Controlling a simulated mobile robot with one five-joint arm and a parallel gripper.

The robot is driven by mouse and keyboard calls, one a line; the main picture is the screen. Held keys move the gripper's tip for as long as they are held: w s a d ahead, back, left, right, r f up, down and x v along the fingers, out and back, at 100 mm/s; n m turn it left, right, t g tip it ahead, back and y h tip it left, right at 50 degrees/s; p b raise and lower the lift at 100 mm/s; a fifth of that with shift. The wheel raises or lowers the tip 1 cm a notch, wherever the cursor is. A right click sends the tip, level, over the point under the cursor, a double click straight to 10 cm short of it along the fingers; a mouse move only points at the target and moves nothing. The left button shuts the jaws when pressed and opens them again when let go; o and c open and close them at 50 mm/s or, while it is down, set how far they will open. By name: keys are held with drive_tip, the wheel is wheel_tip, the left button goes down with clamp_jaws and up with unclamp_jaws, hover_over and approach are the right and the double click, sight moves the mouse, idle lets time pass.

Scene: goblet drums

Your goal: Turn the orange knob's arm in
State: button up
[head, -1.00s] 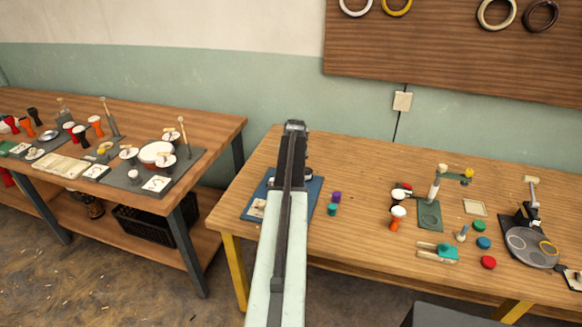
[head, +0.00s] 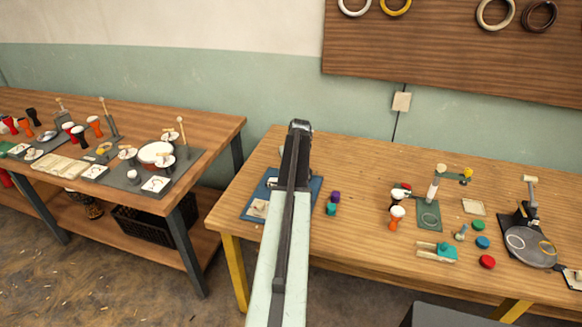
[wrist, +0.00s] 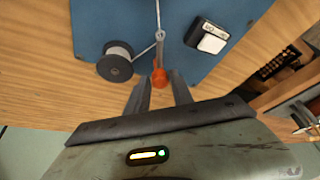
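The orange knob (wrist: 159,78) shows in the wrist view over the blue mat (wrist: 90,25). A thin arm runs from it toward a small pale metal piece (wrist: 160,35) with a cord. My gripper (wrist: 160,86) is open, with one dark finger on each side of the knob's near end. I cannot tell whether either finger touches it. In the head view, my own arm hides the knob and most of the blue mat (head: 316,190); my gripper (head: 299,126) is at the arm's far end.
A grey spool (wrist: 115,62) lies left of the knob, and a white-topped black block (wrist: 208,38) lies right. In the head view, purple (head: 334,196) and teal (head: 331,209) pieces stand beside the mat. Bare wood lies between them and the green plate (head: 429,218).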

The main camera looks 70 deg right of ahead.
drive_tip(key=shift+o, duration=0.9)
drive_tip(key=p+v, duration=0.7)
drive_tip(key=shift+r, duration=0.35)
drive_tip(key=shift+a, duration=0.15)
